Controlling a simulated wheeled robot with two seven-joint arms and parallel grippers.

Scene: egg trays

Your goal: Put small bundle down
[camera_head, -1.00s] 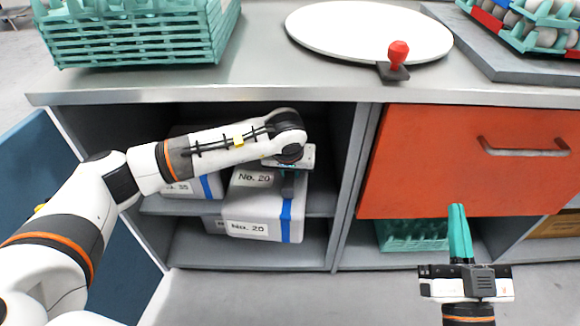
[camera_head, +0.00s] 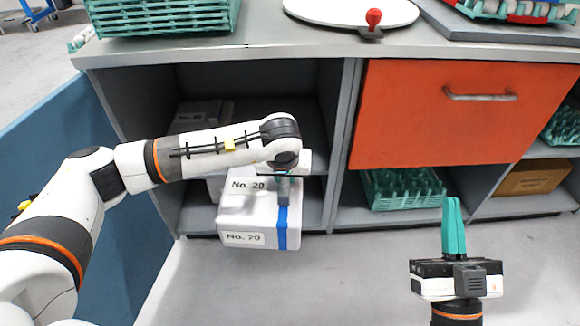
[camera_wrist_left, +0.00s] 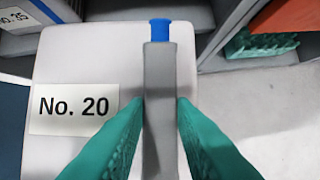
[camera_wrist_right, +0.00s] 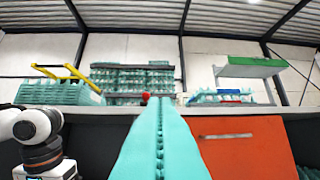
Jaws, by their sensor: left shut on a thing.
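The small bundle (camera_head: 245,208) is a white block with a blue band and labels reading "No. 20". It hangs in front of the open cabinet in the head view. My left gripper (camera_head: 284,178) is above it, shut on the grey handle on its top. In the left wrist view, the two green fingers (camera_wrist_left: 160,115) press on both sides of the grey handle, with the bundle's white top (camera_wrist_left: 90,65) below. My right gripper (camera_head: 454,228) points up at the lower right, empty, its green fingers together; they also show together in the right wrist view (camera_wrist_right: 160,130).
The cabinet's lower shelf (camera_head: 195,212) holds other bundles, one labelled "No. 35" in the left wrist view (camera_wrist_left: 15,17). An orange drawer front (camera_head: 430,115), a green crate (camera_head: 400,190) below it and a blue open door (camera_head: 60,150) flank the space. The grey floor (camera_head: 350,280) in front is clear.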

